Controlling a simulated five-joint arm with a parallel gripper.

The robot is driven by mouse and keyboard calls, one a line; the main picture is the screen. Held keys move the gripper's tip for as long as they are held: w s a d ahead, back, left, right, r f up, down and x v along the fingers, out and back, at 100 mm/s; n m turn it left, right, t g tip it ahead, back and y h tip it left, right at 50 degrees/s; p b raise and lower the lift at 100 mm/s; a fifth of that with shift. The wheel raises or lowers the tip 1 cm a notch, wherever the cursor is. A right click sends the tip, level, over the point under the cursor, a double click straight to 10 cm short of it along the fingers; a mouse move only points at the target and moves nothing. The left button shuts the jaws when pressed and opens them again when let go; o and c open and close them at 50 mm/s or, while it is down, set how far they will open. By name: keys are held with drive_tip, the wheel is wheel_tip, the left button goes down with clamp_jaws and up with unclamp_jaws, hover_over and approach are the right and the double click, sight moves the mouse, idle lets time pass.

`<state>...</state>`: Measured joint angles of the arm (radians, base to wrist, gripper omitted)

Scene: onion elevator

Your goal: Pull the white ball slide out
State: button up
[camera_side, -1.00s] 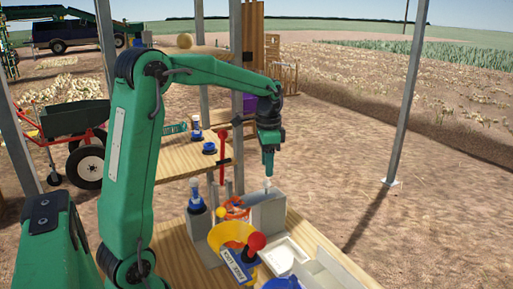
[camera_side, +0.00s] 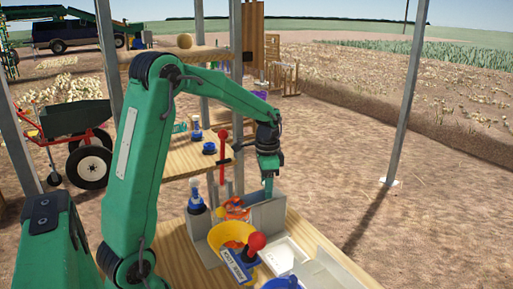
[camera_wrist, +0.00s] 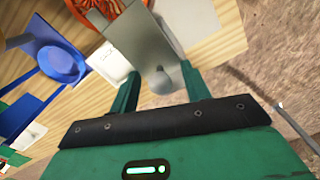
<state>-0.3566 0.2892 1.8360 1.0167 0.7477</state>
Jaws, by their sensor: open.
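The white ball of the slide (camera_wrist: 160,84) shows in the wrist view as a pale grey-white knob at the near end of a grey metal piece (camera_wrist: 148,42). My gripper (camera_wrist: 159,77) is open, with one green finger on each side of the ball; I see a gap on both sides. In the side view my gripper (camera_side: 268,193) points down at the grey box (camera_side: 268,214), and its fingers hide the ball there.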

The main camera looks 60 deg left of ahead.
clamp_jaws()
drive_tip(key=shift+w, duration=0.15)
drive_tip(key=shift+w+r, duration=0.1)
drive_tip(key=shift+w, duration=2.4)
drive_tip(key=shift+o, duration=0.2)
unclamp_jaws()
